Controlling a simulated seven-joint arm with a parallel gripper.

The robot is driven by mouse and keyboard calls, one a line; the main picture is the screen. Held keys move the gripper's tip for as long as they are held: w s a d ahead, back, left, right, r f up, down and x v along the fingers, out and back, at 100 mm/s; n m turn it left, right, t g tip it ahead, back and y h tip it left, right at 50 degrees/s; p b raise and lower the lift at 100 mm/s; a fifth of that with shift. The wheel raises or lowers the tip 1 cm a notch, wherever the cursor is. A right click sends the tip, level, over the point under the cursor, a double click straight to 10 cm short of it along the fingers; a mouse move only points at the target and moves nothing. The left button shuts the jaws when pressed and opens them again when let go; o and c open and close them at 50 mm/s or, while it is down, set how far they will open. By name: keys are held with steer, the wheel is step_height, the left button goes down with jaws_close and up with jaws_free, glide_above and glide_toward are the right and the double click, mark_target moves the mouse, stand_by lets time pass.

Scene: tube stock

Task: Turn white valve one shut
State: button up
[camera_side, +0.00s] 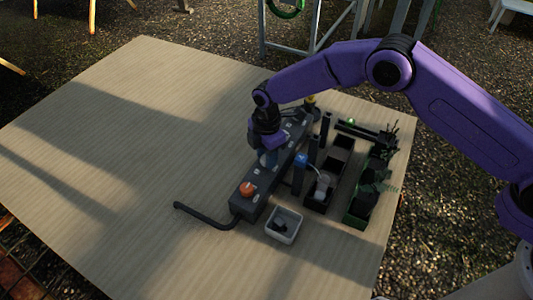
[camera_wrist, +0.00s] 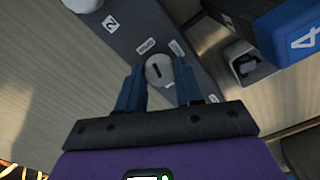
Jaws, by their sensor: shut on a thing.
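A long dark grey valve block (camera_side: 246,189) lies across the table, with an orange knob (camera_side: 247,188) at its near end and a yellow knob (camera_side: 311,100) at its far end. My gripper (camera_side: 268,150) is over the middle of the block. In the wrist view, my gripper (camera_wrist: 158,78) has its blue fingers on both sides of a round whitish knob (camera_wrist: 159,68), shut on it. The knob has a short dark mark on top; small labels beside it are too blurred to read. Another white knob (camera_wrist: 82,3) sits near a "2" label (camera_wrist: 111,23). The held knob's number is not visible.
A dark bent hose (camera_side: 205,219) leaves the block's near end. A small white tray (camera_side: 283,225) with a dark item stands in front. Right of the block are dark racks (camera_side: 322,193) and a blue-topped part (camera_side: 301,160). The table's left side is clear.

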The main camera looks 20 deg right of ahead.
steer(key=m, duration=1.1)
steer(key=shift+m, duration=1.7)
steer(key=o, duration=1)
steer(key=shift+o, duration=0.2)
